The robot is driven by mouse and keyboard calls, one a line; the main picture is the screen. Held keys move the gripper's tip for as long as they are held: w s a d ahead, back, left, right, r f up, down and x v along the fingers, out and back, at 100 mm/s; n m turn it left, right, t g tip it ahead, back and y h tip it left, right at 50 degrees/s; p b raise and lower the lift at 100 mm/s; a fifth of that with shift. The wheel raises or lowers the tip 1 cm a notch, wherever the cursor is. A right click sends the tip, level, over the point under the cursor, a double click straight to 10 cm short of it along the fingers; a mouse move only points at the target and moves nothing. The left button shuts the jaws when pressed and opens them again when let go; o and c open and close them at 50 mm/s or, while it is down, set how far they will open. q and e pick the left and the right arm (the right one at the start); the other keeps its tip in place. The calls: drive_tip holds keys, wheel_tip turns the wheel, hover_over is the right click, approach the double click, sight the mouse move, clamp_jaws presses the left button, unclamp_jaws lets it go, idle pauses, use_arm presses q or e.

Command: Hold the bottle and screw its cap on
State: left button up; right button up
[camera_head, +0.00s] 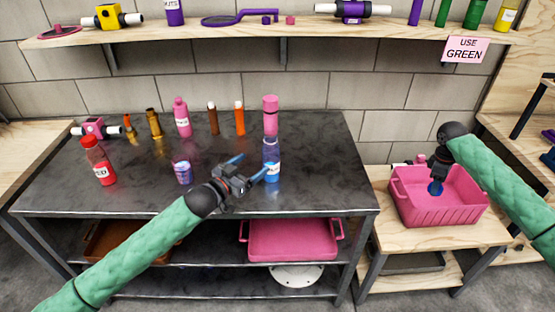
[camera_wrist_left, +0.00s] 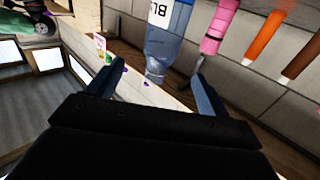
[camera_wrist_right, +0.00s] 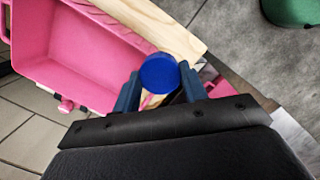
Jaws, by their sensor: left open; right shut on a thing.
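The clear blue bottle (camera_head: 271,160) stands upright and without a cap near the right front of the dark table. It also shows in the left wrist view (camera_wrist_left: 168,40), with its white label partly cut off by the frame edge. My left gripper (camera_head: 252,166) is open and points at the bottle from the left. In its wrist view the bottle's neck appears between the spread fingertips, with no clear contact. My right gripper (camera_wrist_right: 158,78) is shut on a round blue cap (camera_wrist_right: 158,72). It holds the cap above the pink crate; the cap also shows in the head view (camera_head: 436,188).
The pink crate (camera_head: 438,215) sits on a wooden side table at the right. A pink bottle (camera_head: 270,112) stands just behind the blue bottle. A small labelled jar (camera_head: 182,172) and a red bottle (camera_head: 99,162) stand to the left. A shelf (camera_head: 250,35) runs above.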

sight(265, 154)
use_arm(q)
drive_tip(key=p+x, duration=0.2)
drive_tip(key=x, duration=0.3)
drive_tip(key=shift+w+d+r, duration=0.1)
drive_tip(key=shift+w+d, duration=0.1)
drive_tip(key=shift+w, duration=0.05)
use_arm(e)
drive_tip(key=shift+r, duration=0.95)
use_arm(q)
drive_tip(key=shift+w+d, duration=0.35)
drive_tip(key=shift+w, duration=0.1)
use_arm(e)
drive_tip(key=shift+a+r, duration=0.1)
